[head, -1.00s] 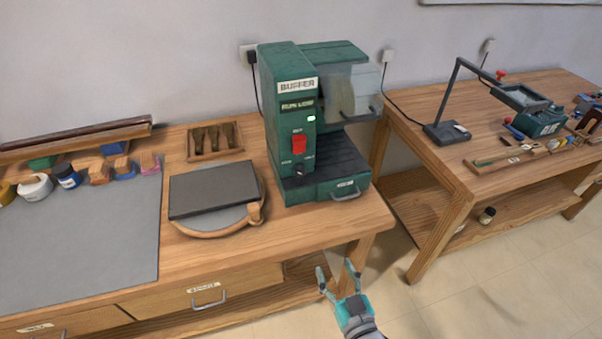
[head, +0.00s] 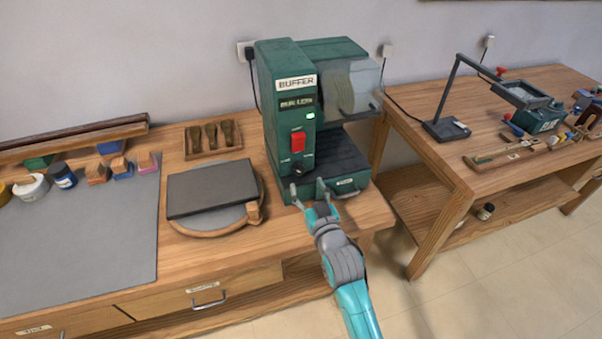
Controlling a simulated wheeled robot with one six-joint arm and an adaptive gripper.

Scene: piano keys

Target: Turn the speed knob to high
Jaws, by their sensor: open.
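The green buffer machine (head: 277,70) stands on the wooden bench in the head view. Its front panel has a red switch (head: 298,141), a lit green lamp (head: 311,116), and a small dark knob (head: 297,169) low on the panel. The markings beside the knob are too small to read, so its setting cannot be told. My gripper (head: 308,188) is open and empty, in front of and slightly below the knob, near the machine's base. It looks apart from the knob; exact depth is hard to judge.
A clear shield (head: 358,88) sits at the machine's upper right. A drawer handle (head: 345,193) is close by my gripper's right. A dark slab (head: 212,188) on a round board and a brush tray (head: 213,139) stand to the left. Another bench (head: 455,165) is at right.

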